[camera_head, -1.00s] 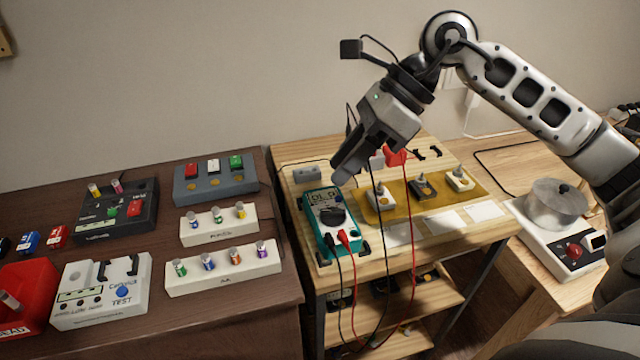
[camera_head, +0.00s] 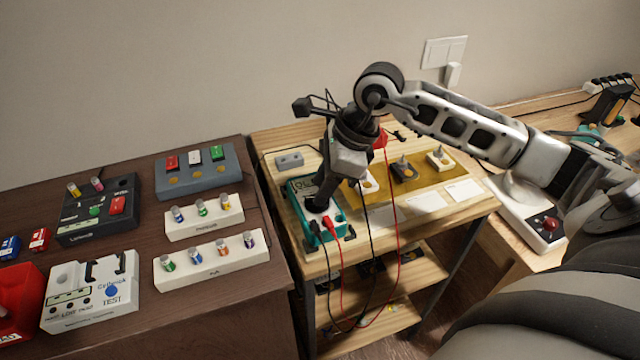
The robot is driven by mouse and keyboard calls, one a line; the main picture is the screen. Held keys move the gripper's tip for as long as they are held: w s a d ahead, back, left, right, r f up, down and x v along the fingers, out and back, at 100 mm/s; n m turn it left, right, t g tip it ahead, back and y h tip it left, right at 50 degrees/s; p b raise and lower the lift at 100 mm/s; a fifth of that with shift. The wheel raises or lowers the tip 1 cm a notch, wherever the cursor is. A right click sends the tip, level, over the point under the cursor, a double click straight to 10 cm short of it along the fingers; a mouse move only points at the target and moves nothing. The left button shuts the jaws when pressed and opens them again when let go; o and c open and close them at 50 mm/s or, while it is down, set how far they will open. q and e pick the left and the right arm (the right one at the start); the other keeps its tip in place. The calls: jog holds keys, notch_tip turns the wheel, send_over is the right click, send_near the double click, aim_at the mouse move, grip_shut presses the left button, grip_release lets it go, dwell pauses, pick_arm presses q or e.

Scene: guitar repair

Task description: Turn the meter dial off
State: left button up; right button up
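The teal meter (camera_head: 339,219) lies on the light wooden shelf unit. A red and a black lead are plugged into its near end. My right gripper (camera_head: 318,202) points down onto the middle of the meter, where the dial is. The gripper covers the dial, so its setting is hidden. I cannot tell whether the fingers are open or shut on the dial. My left gripper is not in view.
A yellow mat (camera_head: 424,176) with several small switch blocks lies right of the meter. A grey block (camera_head: 289,160) sits behind it. The dark table (camera_head: 140,310) at left holds several boxes and battery racks. A white device with a red knob (camera_head: 549,224) is at right.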

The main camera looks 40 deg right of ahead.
jog(key=shift+x, duration=0.9)
grip_shut()
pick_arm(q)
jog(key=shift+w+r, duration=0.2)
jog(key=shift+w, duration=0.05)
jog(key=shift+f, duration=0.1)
